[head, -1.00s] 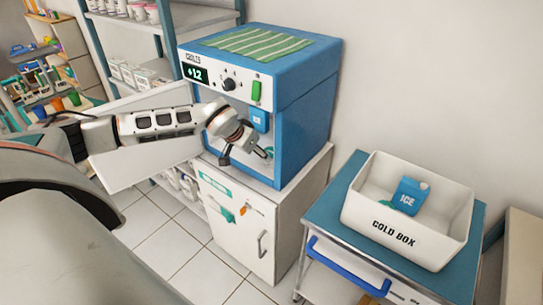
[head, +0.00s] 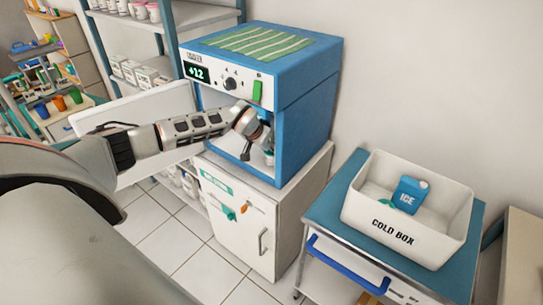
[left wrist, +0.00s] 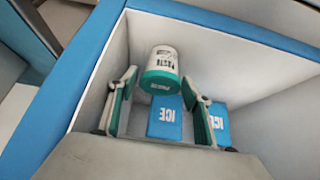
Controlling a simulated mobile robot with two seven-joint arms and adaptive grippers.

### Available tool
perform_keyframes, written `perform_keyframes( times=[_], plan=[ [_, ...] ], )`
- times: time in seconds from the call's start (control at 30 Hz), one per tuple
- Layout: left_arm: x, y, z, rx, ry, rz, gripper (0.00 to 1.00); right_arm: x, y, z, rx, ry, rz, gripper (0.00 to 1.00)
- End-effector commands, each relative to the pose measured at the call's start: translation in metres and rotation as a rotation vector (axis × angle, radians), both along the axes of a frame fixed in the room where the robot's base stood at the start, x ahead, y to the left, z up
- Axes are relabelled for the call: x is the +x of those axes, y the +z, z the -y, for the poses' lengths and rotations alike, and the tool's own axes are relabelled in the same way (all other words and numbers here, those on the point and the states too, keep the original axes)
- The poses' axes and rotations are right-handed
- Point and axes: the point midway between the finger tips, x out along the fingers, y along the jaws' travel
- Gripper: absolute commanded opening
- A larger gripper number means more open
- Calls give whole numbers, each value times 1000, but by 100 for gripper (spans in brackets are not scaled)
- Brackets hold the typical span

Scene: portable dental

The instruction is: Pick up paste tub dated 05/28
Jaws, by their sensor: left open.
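A white paste tub (left wrist: 161,67) with a green band marked PASTE is inside the blue cooler in the left wrist view. I cannot read a date on it. My left gripper (left wrist: 160,82) is open, its green-padded fingers to either side of the tub's near part. I cannot tell whether they touch it. In the head view my left gripper (head: 258,147) is inside the open front of the blue cooler (head: 306,115), and I cannot clearly make out the tub there. My right gripper is not in view.
Blue ice packs (left wrist: 164,122) lie below the tub, between the fingers and beside the right finger. The cooler's open door (head: 150,108) is behind my arm. A white cold box (head: 385,238) with an ice pack (head: 409,194) stands on a cart at the right.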

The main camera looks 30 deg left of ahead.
Motion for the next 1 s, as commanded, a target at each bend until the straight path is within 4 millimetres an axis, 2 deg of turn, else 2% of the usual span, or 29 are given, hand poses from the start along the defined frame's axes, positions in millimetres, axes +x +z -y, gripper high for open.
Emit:
perform_keyframes(
  times=[0.1,0.13,0.23,0.73,0.87,1.0],
  plan=[
    [0,0,0,0,0,0,49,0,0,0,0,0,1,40],
    [0,0,0,0,0,0,44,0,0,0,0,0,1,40],
    [0,0,0,0,0,0,18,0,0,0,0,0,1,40],
    [-4,5,-1,2,-1,1,18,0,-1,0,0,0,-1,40],
    [-12,14,-2,3,-1,3,18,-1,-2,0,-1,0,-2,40],
    [-30,24,-4,3,-1,2,18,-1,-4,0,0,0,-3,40]
  ],
)
